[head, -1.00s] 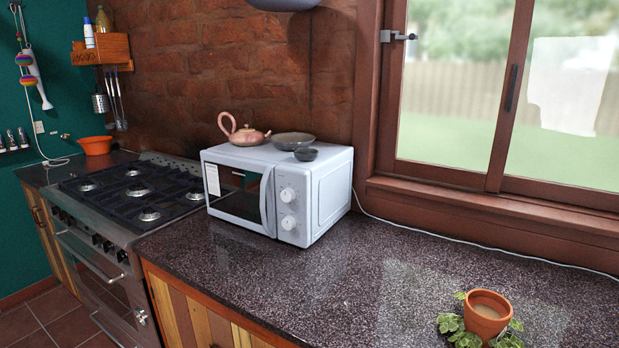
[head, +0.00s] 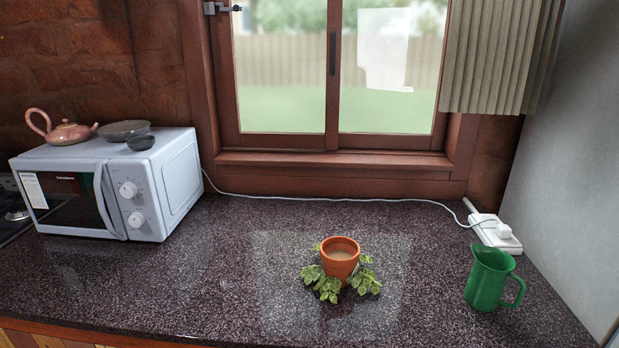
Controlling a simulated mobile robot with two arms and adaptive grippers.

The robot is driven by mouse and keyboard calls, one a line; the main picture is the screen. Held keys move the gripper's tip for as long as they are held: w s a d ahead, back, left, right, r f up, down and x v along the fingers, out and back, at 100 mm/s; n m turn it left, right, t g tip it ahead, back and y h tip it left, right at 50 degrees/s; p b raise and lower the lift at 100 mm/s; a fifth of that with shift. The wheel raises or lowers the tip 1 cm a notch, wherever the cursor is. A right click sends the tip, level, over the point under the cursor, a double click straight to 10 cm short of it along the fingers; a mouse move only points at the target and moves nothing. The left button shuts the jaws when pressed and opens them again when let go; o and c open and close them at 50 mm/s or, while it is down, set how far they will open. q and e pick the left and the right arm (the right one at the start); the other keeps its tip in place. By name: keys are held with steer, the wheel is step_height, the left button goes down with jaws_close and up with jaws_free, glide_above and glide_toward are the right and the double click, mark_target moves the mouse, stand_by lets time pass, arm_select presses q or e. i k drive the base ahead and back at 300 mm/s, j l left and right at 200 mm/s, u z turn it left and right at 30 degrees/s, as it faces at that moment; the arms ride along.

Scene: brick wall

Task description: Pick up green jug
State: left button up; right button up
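The green jug (head: 487,279) stands upright on the dark speckled counter at the right of the head view. Its handle points to the right and its open mouth faces up. Neither of my grippers shows in the head view, so nothing is seen touching the jug.
A terracotta pot (head: 340,259) with leaves around it stands left of the jug. A white power strip (head: 497,236) with a cable lies behind the jug. A white microwave (head: 110,186) stands at the left. A grey wall (head: 575,170) bounds the right. Bare counter (head: 215,275) lies between microwave and pot.

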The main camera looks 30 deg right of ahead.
mark_target(491, 268)
steer(key=z, duration=1.95)
